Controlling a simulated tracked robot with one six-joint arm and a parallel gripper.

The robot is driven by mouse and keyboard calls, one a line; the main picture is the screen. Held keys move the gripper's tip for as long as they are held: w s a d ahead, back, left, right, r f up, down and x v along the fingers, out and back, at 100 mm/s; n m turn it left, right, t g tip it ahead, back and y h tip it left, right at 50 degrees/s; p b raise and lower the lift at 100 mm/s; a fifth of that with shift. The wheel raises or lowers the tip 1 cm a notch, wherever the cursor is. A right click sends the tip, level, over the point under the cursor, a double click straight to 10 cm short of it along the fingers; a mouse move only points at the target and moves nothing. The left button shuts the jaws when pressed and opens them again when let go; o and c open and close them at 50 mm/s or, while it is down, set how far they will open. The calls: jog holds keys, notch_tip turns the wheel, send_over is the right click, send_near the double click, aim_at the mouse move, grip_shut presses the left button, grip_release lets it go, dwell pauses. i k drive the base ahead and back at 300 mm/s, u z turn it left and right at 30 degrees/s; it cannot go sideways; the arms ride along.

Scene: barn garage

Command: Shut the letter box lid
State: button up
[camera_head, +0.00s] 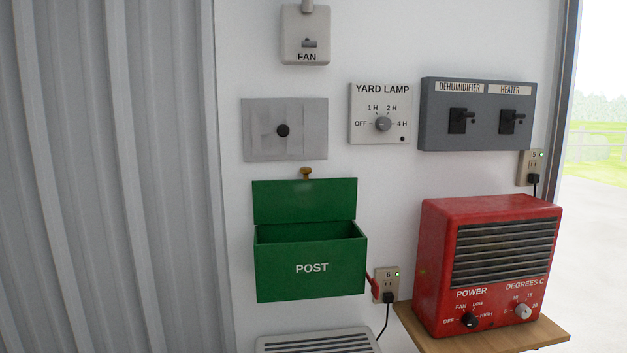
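The green letter box (311,282), marked POST, is fixed to the white wall near the middle of the head camera view. Its green lid (304,200) stands raised, upright against the wall, and the dark inside of the box shows below it. A small brass-coloured piece (305,173) sits at the wall just above the lid. A red flag-like lever (373,285) is on the box's right side. My gripper is not in view.
A red heater (487,262) stands on a wooden shelf (483,340) to the right, beside socket 6 (387,284) with a plugged-in cord. A pale vented unit (318,342) is below the box. Switch panels are above; a corrugated grey wall (110,180) is at left.

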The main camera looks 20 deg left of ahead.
aim_at(304, 200)
jog(key=z, duration=0.1)
jog(key=k, duration=0.15)
jog(key=u, duration=1)
jog(key=i, duration=1)
jog(key=z, duration=0.1)
jog(key=k, duration=0.5)
jog(key=u, duration=1.3)
